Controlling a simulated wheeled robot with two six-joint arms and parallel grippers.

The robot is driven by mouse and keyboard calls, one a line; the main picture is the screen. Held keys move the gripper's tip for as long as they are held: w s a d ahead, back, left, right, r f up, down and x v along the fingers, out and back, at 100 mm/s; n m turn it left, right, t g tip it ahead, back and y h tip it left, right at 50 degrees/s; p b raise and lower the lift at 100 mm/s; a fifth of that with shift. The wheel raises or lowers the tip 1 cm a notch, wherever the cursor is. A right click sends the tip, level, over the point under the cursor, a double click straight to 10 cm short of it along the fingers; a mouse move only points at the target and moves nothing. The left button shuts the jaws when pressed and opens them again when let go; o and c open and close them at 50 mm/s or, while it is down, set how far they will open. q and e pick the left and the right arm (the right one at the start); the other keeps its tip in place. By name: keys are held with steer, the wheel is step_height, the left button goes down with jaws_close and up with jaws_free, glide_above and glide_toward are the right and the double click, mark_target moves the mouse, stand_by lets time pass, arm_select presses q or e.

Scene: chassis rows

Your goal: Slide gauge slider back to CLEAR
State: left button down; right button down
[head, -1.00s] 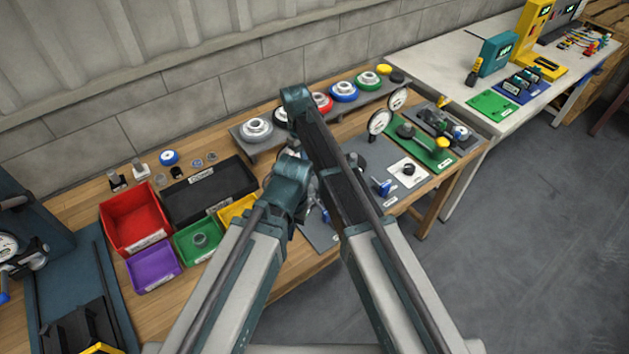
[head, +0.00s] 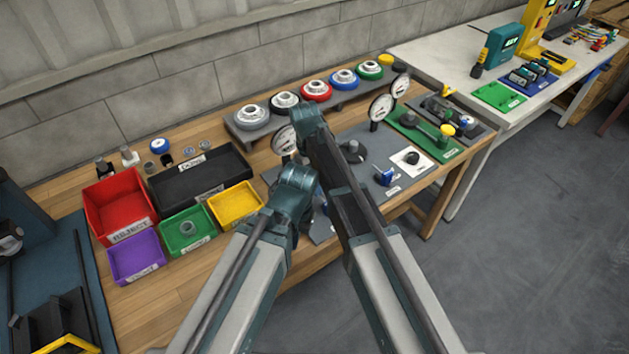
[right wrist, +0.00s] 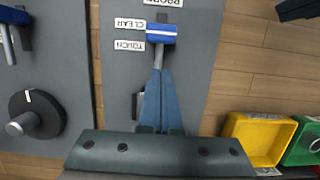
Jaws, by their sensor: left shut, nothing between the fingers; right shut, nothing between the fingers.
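In the right wrist view the gauge slider is a blue block (right wrist: 161,34) with a white line, on a grey panel (right wrist: 190,80). Its white line sits beside the CLEAR label (right wrist: 130,23), above the TOUCH label (right wrist: 129,45) in the picture. My right gripper (right wrist: 158,72) is shut and empty, its fingertips just below the block in the picture. A thin metal stem shows between them; I cannot tell whether the fingers touch anything. In the head view my arms cover most of this panel, and both grippers' fingers are hidden behind arm links.
A yellow bin (head: 236,204) and a green bin (head: 187,232) stand left of the panel. A black knob (right wrist: 34,114) sits on the neighbouring panel. Round dial gauges (head: 381,108) stand farther back. Bare wood (right wrist: 242,75) separates panel and bins.

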arm_select(q)
steer(key=shift+d, duration=0.15)
arm_select(e)
steer(key=shift+s+d, duration=0.25)
steer(key=shift+s, duration=0.1)
steer(key=s+d, duration=0.2)
steer(key=s, duration=0.1)
steer(key=shift+s+d, duration=0.15)
arm_select(q)
steer(key=shift+r, duration=0.1)
arm_select(e)
steer(key=shift+r, duration=0.1)
